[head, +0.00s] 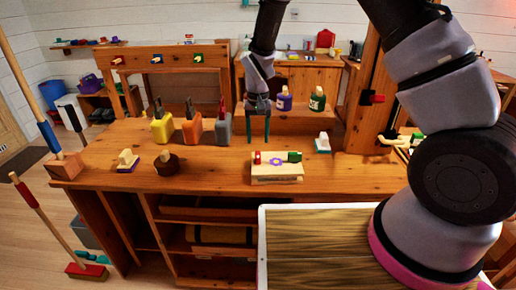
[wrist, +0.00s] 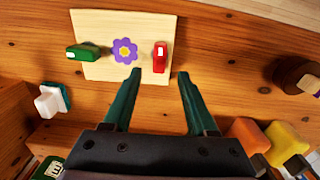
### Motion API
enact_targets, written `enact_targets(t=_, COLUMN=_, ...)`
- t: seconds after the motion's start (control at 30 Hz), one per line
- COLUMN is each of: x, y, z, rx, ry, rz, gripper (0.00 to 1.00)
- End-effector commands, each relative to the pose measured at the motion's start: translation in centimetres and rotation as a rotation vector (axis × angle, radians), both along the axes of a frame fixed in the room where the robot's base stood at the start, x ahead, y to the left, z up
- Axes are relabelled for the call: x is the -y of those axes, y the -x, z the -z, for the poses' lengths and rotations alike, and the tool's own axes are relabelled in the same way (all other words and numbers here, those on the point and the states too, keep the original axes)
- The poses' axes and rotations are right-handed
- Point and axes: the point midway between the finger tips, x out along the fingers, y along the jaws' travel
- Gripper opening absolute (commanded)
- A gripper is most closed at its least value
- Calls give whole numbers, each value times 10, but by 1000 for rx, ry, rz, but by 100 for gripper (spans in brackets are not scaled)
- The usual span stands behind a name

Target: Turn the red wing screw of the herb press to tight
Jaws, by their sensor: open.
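The herb press (head: 277,180) is a pale wooden block with a purple flower on top, standing on the workbench. Its red wing screw (head: 257,158) is at the left end in the head view and at the right in the wrist view (wrist: 160,57), where its wing lies lengthwise up the picture. A green wing screw (head: 295,157) sits at the other end (wrist: 82,52). My gripper (head: 259,142) is open and empty, pointing down above and just behind the red screw. In the wrist view, its dark green fingertips (wrist: 160,74) lie either side of the screw's near end, apparently not touching.
Yellow, orange and grey bottles (head: 193,129) stand behind left on the bench (head: 115,150). Another white block (head: 323,142) is right of the press. Purple and green jars (head: 317,100) stand behind.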

Motion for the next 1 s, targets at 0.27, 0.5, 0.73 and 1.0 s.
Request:
enact_targets(t=0.27, x=0, y=0, z=-32, rx=1, ry=0, rz=1, gripper=57)
enact_targets(t=0.5, x=0, y=0, z=-34, rx=0, ry=0, rz=1, gripper=57)
enact_targets(t=0.73, x=8, y=-3, z=-52, rx=12, ry=-19, rz=18, gripper=57)
enact_targets(t=1.0, x=71, y=2, z=-168, rx=102, ry=-142, rz=120, gripper=57)
